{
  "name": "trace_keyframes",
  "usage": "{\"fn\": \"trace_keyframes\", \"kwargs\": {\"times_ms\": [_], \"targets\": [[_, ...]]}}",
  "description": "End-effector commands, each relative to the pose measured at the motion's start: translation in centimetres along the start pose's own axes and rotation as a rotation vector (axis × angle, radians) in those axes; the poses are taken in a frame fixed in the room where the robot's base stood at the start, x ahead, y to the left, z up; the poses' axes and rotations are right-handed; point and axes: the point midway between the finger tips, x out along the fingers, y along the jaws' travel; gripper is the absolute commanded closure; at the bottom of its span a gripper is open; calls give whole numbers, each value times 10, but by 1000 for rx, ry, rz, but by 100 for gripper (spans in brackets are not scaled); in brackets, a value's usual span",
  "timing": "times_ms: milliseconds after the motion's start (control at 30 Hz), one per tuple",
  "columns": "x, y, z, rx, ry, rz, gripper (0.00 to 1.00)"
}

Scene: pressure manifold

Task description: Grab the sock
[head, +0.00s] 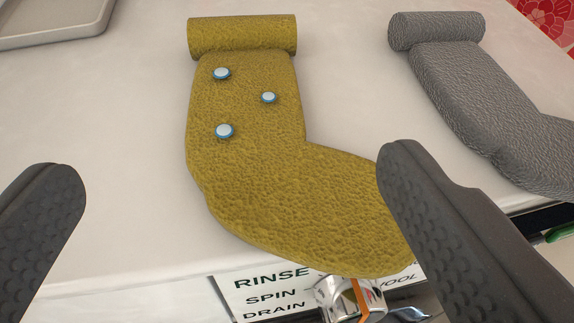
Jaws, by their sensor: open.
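A mustard-yellow sock (255,165) with a rolled cuff and three pale blue buttons lies on the white top, its foot pointing to the lower right. A grey sock (470,95) of the same shape lies to its right. My gripper (232,180) is open, with one dark textured finger at the left and one at the right. The yellow sock shows between the fingers. The right finger covers the tip of its toe; I cannot tell whether they touch. The left finger is apart from the sock in the picture.
The white top (110,130) ends at a front edge below the socks. Beyond it is a panel labelled RINSE, SPIN, DRAIN (265,290) with a metallic knob (345,300). A pale tray (50,25) sits at the upper left. A red patterned surface (548,18) shows at the upper right.

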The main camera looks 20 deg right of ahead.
Motion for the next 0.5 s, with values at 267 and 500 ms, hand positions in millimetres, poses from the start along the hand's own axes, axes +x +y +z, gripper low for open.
{"fn": "trace_keyframes", "kwargs": {"times_ms": [267, 500], "targets": [[25, 0, 3, 0, -3, 0, 11], [59, 1, 2, 0, -1, 1, 11]]}}
